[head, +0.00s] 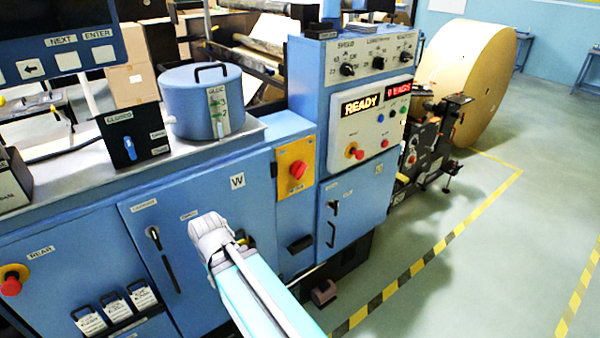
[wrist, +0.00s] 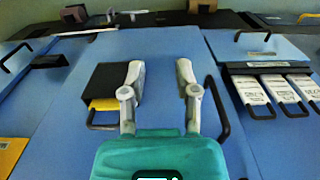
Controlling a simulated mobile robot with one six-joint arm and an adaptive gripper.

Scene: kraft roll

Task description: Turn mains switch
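My gripper (head: 210,232) is in front of the blue cabinet front, below the W label. In the wrist view my gripper (wrist: 159,70) has its two grey fingers apart, with only blue panel between them. A black box-shaped fitting with a yellow part (wrist: 104,88) sits just left of the fingers there. In the head view its yellow and black part (head: 246,240) is mostly hidden behind my gripper. A red knob on a yellow plate (head: 297,170) is up and right of the gripper. Labels are too small to tell surely which control is the mains switch.
A black lever (head: 153,233) and tagged cards (head: 115,310) are left of my gripper; the cards show at right in the wrist view (wrist: 270,92). A long black handle (wrist: 217,106) is close to the right finger. Open floor lies right (head: 470,270).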

